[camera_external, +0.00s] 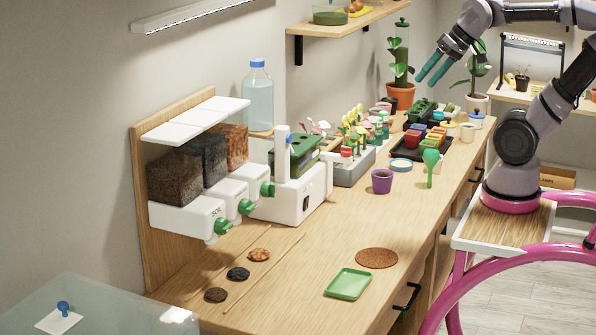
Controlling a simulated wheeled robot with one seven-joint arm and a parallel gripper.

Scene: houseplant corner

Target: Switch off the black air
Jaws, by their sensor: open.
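A white boxy unit (284,207) stands on the wooden bench against the wall, right of a three-hopper dispenser. On its front face is a small black switch (306,202). Its on or off position is too small to tell. No separate black air device can be made out. My gripper (424,82) is at the upper right, high above the bench's far end, with two teal fingers pointing down-left. It is open and empty, well apart from the white unit.
The dispenser (188,217) has green taps. A purple pot (382,181), a green scoop (430,166), a green tray (348,284) and a brown round mat (376,258) stand or lie on the bench. Plant racks crowd the back. The front middle of the bench is mostly clear.

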